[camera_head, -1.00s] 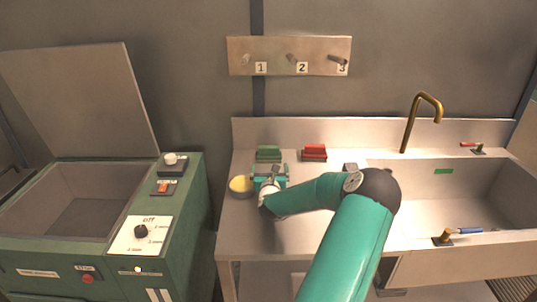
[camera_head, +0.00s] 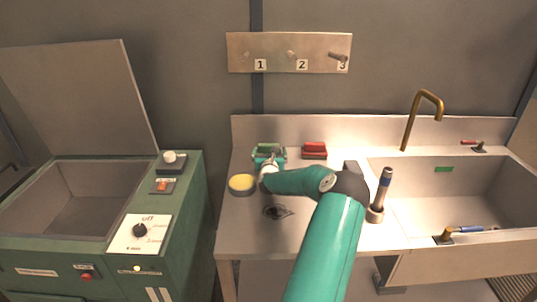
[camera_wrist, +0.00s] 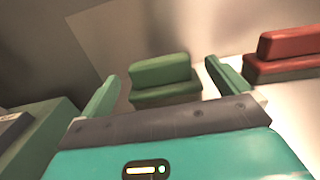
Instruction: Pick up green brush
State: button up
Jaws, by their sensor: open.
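The green brush (camera_wrist: 162,78) stands on the counter near the back wall. In the wrist view it shows straight ahead, between the two fingers of my gripper (camera_wrist: 160,88). The fingers are apart, and the brush looks to lie a little beyond them, with no contact visible. In the head view my gripper (camera_head: 268,158) is right in front of the green brush (camera_head: 268,147) and hides part of it.
A red brush (camera_head: 314,150) stands to the right of the green one. A round tin with yellow content (camera_head: 242,184) sits at the left. A dark-topped metal cylinder (camera_head: 380,195) stands near the sink (camera_head: 450,200). The wall rack (camera_head: 290,53) has numbered pegs.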

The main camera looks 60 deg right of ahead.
aim_at(269, 146)
jog(key=shift+x, duration=1.9)
jog(key=shift+w, duration=0.15)
jog(key=c, duration=1)
jog(key=shift+o, duration=0.2)
jog(key=shift+r, duration=0.1)
